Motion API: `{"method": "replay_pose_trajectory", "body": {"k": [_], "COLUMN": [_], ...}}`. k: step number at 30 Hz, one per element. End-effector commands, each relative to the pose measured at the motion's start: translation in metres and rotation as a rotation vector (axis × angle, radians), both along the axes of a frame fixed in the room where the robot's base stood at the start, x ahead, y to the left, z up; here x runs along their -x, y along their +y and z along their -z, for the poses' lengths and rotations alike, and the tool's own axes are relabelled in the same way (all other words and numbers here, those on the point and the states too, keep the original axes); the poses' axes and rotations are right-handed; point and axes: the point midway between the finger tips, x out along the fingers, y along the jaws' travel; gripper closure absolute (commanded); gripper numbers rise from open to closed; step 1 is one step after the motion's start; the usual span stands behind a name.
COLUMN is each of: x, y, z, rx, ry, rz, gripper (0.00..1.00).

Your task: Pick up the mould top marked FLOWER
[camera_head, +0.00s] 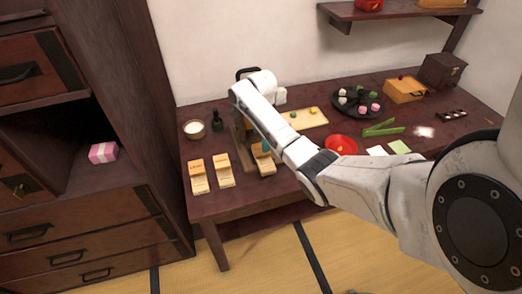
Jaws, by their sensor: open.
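Three pale wooden mould pieces lie along the front left of the low table: a left one (198,178), a middle one (223,171) and a right one (264,160). Each has small markings that are too small to read, so I cannot tell which says FLOWER. My arm reaches in from the right, over the table, and its wrist stands above the back left part. The fingers of my gripper are hidden behind my arm. The right mould piece lies close to my forearm in the picture, with a teal bit at its upper edge.
A white-filled bowl (194,129) and a dark bottle (217,121) stand at the back left. A dark round tray (347,108) of sweets, a wooden box (402,91), a red dish (341,145) and green tongs (381,130) lie right. A drawer cabinet (84,219) borders the table's left.

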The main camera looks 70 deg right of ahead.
Motion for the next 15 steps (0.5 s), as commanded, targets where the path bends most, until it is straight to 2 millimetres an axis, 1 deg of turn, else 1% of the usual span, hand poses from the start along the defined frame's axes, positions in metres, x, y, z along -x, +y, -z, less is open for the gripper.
{"method": "replay_pose_trajectory", "body": {"k": [7, 11, 15], "x": [0.002, 0.001, 0.001], "y": [0.004, 0.004, 0.005], "z": [0.036, 0.045, 0.046], "rx": [-0.002, -0.001, 0.000], "ry": [0.004, 0.002, 0.001], "rz": [0.001, 0.001, 0.000], "gripper": [0.02, 0.02, 0.02]}}
